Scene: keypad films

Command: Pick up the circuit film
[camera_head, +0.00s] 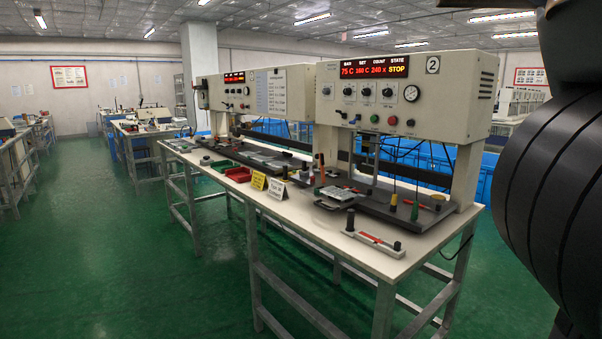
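I cannot pick out the circuit film for certain. A small pale grey flat piece (340,193) lies on the dark base of the near press machine (410,85), and from here I cannot tell whether it is film or a metal plate. The machine stands on a long white-topped workbench (300,214). Its display reads 75 C and STOP. My gripper is out of view; large dark rounded parts, likely of my own arm, fill the right edge.
A second press machine (262,92) stands farther along the bench. A red tray (238,174), a yellow sign (258,181), a white sign (277,188) and a bar with a black knob (372,241) lie along the bench front. The green floor (120,260) at left is clear.

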